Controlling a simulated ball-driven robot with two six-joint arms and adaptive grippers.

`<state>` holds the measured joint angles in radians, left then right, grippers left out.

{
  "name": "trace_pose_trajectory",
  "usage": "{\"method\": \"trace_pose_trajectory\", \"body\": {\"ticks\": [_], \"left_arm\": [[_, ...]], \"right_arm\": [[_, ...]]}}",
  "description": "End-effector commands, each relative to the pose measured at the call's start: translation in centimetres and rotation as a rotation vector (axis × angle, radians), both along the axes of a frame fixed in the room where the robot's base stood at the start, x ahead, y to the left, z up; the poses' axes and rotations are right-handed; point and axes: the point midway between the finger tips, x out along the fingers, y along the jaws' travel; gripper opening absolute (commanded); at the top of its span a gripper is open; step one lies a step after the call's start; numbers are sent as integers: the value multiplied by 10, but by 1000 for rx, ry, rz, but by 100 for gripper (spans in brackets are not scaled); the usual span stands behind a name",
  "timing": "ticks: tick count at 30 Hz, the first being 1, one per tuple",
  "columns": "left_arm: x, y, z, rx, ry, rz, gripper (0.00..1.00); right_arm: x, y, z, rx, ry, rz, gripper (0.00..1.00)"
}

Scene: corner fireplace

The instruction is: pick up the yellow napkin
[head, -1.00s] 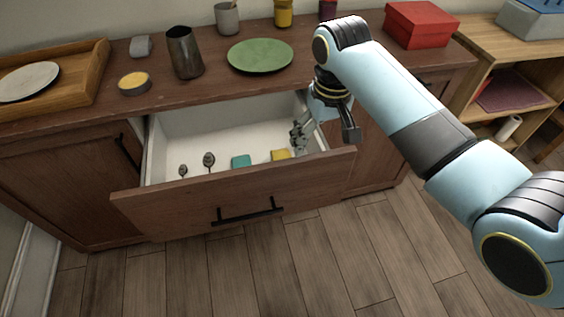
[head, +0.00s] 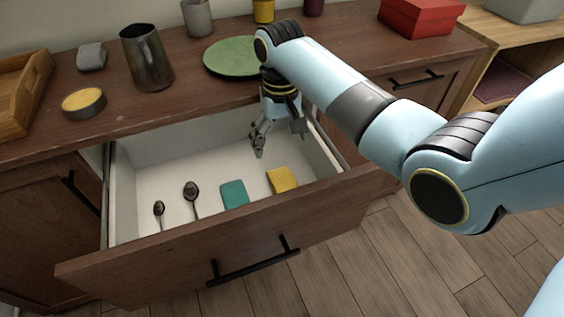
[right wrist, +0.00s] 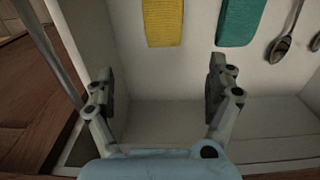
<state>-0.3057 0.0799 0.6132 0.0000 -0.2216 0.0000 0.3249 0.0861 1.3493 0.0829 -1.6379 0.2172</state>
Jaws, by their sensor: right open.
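The yellow napkin (head: 282,180) lies flat in the open drawer (head: 190,232), near its front right. It also shows in the right wrist view (right wrist: 163,22), at the top, beyond the fingertips and roughly in line with the gap between them. My right gripper (head: 278,142) is over the drawer's back right part, pointing down, open and empty. In the right wrist view its two fingers (right wrist: 160,85) are spread wide with bare drawer floor between them. It is apart from the napkin. My left gripper is not in view.
A teal napkin (head: 234,193) lies left of the yellow one, and two spoons (head: 191,192) lie farther left. The drawer walls surround the gripper. On the counter above stand a metal pitcher (head: 148,62), a green plate (head: 232,57) and a yellow-topped tin (head: 83,102).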

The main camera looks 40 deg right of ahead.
Motion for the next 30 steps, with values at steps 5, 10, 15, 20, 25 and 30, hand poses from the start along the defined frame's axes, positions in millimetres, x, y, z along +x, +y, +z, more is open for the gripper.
{"method": "trace_pose_trajectory", "body": {"ticks": [5,10,15,20,25,30], "left_arm": [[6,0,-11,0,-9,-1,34],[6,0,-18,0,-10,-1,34],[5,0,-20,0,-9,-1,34],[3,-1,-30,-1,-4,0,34],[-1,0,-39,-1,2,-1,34],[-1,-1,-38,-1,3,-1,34]], "right_arm": [[-1,1,-30,1,3,0,88],[-1,1,-52,0,2,1,88],[-2,2,-61,0,2,1,88],[-5,7,-85,0,4,1,88],[-5,8,-107,-1,2,0,88],[-5,8,-107,0,0,1,88]]}}
